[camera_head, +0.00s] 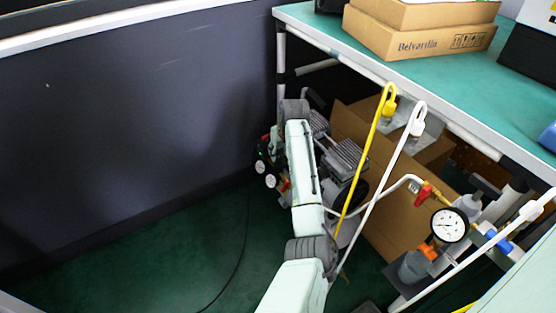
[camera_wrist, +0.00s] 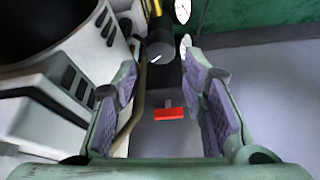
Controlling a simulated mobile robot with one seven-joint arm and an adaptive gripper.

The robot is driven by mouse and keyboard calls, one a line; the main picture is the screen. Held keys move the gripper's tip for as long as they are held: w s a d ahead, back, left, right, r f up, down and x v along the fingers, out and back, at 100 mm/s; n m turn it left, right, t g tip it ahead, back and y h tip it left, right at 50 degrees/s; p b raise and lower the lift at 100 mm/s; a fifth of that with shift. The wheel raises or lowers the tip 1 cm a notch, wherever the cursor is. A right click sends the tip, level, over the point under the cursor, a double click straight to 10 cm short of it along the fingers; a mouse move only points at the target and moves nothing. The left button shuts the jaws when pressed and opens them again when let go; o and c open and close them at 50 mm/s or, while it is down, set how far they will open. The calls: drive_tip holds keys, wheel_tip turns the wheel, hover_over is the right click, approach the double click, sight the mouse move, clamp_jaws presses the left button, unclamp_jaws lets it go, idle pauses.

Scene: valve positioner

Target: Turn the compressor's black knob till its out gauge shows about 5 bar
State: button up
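The compressor (camera_head: 346,158) stands under the bench, partly hidden by my arm. Its two small white gauges (camera_head: 260,167) show left of my arm; their needles are too small to read. In the wrist view the black knob (camera_wrist: 160,50), with a white mark on its face, lies just beyond my fingertips, about in line with the gap between them. The gauges sit to its right, one higher (camera_wrist: 182,10) and one lower (camera_wrist: 185,45), seen nearly edge-on. My gripper (camera_wrist: 160,72) is open with purple pads and nothing between them. In the head view my gripper is hidden behind my arm.
A red handle (camera_wrist: 169,113) shows below the knob. Right of the compressor are a cardboard box (camera_head: 395,225), yellow (camera_head: 361,165) and white hoses, and a separate large gauge (camera_head: 449,225). The dark wall (camera_head: 130,130) and open green floor (camera_head: 170,255) are to the left.

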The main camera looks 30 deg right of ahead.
sight(278, 158)
drive_tip(key=b+x, duration=0.1)
drive_tip(key=x, duration=0.5)
drive_tip(key=shift+w+f, duration=0.25)
drive_tip(key=shift+f, duration=0.05)
drive_tip(key=shift+c, duration=0.6)
drive_tip(key=c, duration=0.7)
drive_tip(key=shift+c, duration=0.2)
drive_tip(key=shift+r+m+p, duration=0.15)
drive_tip(key=shift+m+p, duration=0.15)
drive_tip(key=shift+p, duration=0.4)
